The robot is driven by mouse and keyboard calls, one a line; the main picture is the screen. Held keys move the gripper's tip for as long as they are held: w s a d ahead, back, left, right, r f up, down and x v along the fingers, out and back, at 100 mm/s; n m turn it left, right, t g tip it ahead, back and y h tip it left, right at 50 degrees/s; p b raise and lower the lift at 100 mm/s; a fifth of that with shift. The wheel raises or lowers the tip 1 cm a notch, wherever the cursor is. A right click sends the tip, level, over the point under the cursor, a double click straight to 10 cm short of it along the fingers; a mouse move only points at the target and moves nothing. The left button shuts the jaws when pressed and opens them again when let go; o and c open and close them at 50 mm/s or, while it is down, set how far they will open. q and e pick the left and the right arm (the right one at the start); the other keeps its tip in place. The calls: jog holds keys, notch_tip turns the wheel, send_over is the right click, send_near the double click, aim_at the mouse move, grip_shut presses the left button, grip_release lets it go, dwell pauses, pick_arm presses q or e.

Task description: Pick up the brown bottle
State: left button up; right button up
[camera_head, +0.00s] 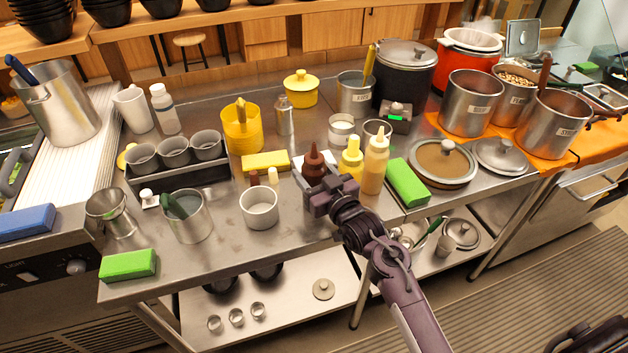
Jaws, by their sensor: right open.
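The brown bottle (313,164) stands upright on the steel counter, its pointed nozzle up, left of a yellow bottle (351,160) and a tan bottle (375,165). My right gripper (316,189) is open at the near side of the brown bottle. It hides the bottle's lower part, so I cannot tell whether the fingers reach around or touch it. My left gripper is not in view.
A white cup (259,207) stands to the left, with a yellow block (265,161) behind it. A green block (407,182) and a lidded brown pan (442,164) lie to the right. Steel pots stand at the back right. The counter's front edge is close.

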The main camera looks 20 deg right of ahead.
jog(key=shift+c, duration=0.5)
jog(key=shift+r, duration=0.1)
jog(key=shift+c, duration=1.3)
notch_tip(320, 180, up, 20)
jog(key=b, duration=0.1)
jog(key=shift+o, duration=0.3)
